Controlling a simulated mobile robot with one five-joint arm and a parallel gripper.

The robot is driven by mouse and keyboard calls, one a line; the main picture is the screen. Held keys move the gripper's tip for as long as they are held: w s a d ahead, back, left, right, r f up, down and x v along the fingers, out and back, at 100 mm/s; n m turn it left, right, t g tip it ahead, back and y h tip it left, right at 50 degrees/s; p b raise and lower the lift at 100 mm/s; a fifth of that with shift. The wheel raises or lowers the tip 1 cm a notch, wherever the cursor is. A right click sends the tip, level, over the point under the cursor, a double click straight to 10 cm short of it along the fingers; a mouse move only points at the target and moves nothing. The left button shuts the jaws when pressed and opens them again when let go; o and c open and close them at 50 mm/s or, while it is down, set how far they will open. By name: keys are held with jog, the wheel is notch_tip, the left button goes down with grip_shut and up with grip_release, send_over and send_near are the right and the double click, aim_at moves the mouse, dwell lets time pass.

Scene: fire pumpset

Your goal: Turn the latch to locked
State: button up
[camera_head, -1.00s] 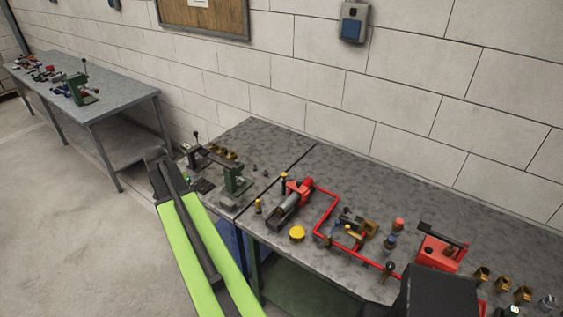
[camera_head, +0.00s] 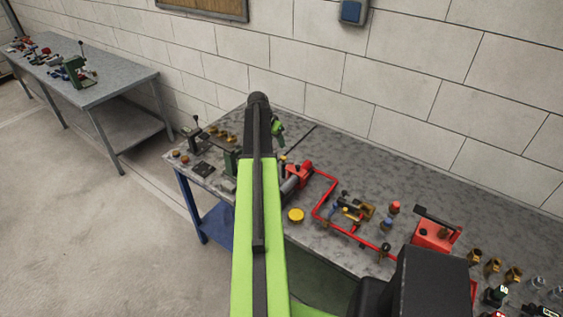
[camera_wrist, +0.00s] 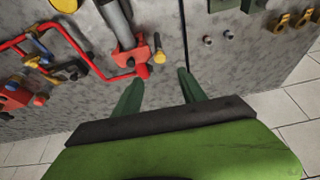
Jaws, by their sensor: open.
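I cannot tell for sure which part is the latch. A red box with a dark lever-like bar on top (camera_head: 437,231) stands at the right of the near bench in the head view. It does not show clearly in the wrist view. My gripper (camera_wrist: 160,77) is open and empty, with its green fingers spread over the bench top.
A red pipe loop (camera_head: 322,195), a yellow cap (camera_head: 296,215) and several brass fittings (camera_head: 492,265) are on the near bench. A block wall (camera_head: 420,100) stands behind it. Another bench (camera_head: 110,85) stands at the left. The bench's back strip is mostly clear.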

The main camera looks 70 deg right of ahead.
aim_at(283, 157)
jog(key=b+x, duration=1)
jog(key=x, duration=0.3)
jog(key=shift+r, duration=0.1)
jog(key=shift+c, duration=0.4)
grip_shut()
jog(key=shift+a, duration=0.15)
